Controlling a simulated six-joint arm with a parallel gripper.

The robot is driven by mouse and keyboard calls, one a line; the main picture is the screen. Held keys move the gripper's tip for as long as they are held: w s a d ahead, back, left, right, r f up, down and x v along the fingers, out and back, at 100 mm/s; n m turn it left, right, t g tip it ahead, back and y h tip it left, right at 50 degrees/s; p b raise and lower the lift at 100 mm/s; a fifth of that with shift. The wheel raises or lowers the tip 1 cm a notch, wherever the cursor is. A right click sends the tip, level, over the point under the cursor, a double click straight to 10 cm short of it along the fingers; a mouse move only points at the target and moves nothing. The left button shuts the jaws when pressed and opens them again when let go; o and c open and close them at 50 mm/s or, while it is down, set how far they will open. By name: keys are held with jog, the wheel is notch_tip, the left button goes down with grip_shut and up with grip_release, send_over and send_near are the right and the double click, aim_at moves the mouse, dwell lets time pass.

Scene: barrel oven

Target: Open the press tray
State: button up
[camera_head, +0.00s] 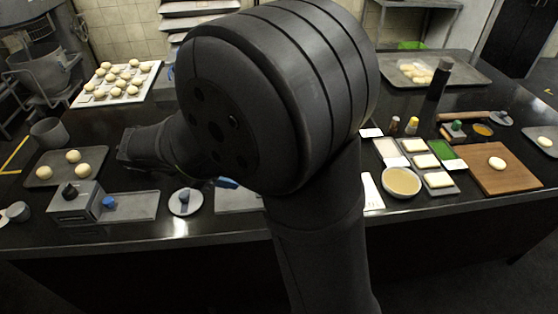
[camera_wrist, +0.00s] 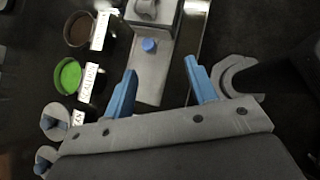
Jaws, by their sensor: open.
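The press is a grey box (camera_head: 75,203) with a dark knob on top, at the left front of the counter. A flat grey tray (camera_head: 135,207) extends from its right side, with a blue knob (camera_head: 108,202) near the box. In the wrist view the press box (camera_wrist: 158,20) is at the top, with the blue knob (camera_wrist: 149,46) and tray (camera_wrist: 150,80) below it. My gripper (camera_wrist: 160,66) is open and empty, its blue fingers on either side of the tray in the picture. The knob lies beyond the fingertips. Contact cannot be judged. My arm hides the gripper in the head view.
Left of the tray in the wrist view are a brown-filled bowl (camera_wrist: 78,28), a green-filled bowl (camera_wrist: 69,73) and a lid (camera_wrist: 55,120). A grey hooked part (camera_wrist: 237,77) lies right. A dough tray (camera_head: 40,172) stands behind the press.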

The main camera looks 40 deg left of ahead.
jog(key=w+a+r+m+g+h, duration=0.1)
jog(key=w+a+r+m+g, duration=0.1)
jog(key=w+a+m+g, duration=0.5)
jog(key=shift+t, duration=0.7)
jog(key=x, duration=1.8)
jog(key=shift+w+d+r, duration=0.3)
jog(key=shift+w+d, duration=0.05)
